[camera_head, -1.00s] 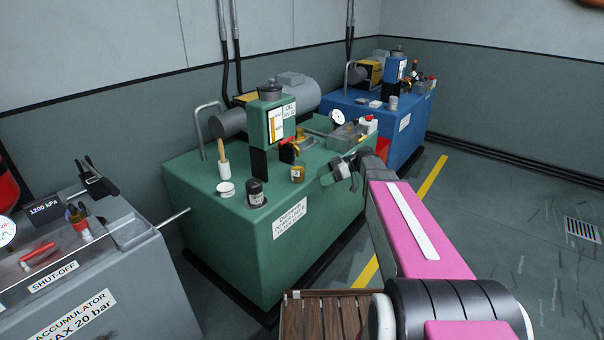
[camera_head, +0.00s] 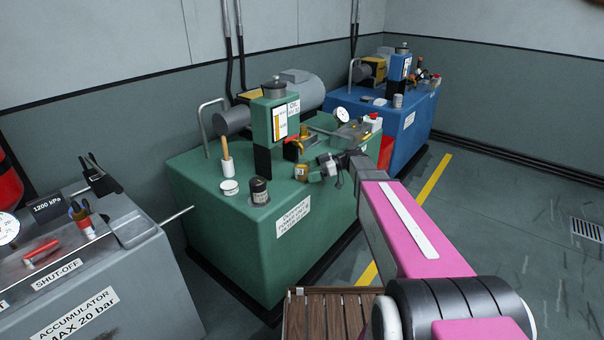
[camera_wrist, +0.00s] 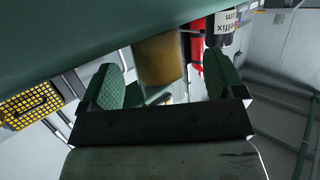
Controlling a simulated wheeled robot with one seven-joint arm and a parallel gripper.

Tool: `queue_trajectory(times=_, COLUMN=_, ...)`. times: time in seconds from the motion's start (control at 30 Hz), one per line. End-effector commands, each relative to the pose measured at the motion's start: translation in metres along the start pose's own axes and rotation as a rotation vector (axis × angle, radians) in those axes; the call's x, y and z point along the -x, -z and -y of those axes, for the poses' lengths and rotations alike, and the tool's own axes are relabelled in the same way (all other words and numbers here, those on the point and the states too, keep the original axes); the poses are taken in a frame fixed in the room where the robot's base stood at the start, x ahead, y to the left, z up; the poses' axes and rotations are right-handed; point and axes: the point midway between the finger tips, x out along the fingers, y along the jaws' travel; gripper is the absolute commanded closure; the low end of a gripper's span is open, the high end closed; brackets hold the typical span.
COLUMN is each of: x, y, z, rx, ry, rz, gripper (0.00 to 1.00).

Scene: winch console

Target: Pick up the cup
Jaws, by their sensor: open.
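A small amber-brown cup (camera_head: 300,173) with a pale label stands on the front right part of the green console's top (camera_head: 200,164). In the wrist view the cup (camera_wrist: 160,59) appears as a yellow-brown cylinder ahead of and between my fingertips, with space on both sides. My gripper (camera_head: 322,170) is open, just right of the cup in the head view. Its green padded fingers show in the wrist view (camera_wrist: 163,82). Whether a finger touches the cup cannot be told.
A grey console (camera_head: 120,285) stands left, a blue one (camera_head: 400,135) behind.

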Motion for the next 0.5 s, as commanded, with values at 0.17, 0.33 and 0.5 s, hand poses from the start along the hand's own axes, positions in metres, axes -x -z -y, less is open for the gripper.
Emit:
queue_trajectory(times=0.17, x=-0.027, y=0.002, z=-0.003, rx=-0.001, ry=0.002, rz=0.0, gripper=0.12)
queue_trajectory(times=0.33, x=-0.038, y=0.002, z=-0.003, rx=-0.001, ry=0.002, rz=0.0, gripper=0.12)
queue_trajectory(times=0.5, x=-0.038, y=0.002, z=-0.003, rx=0.0, ry=0.001, rz=0.0, gripper=0.16)
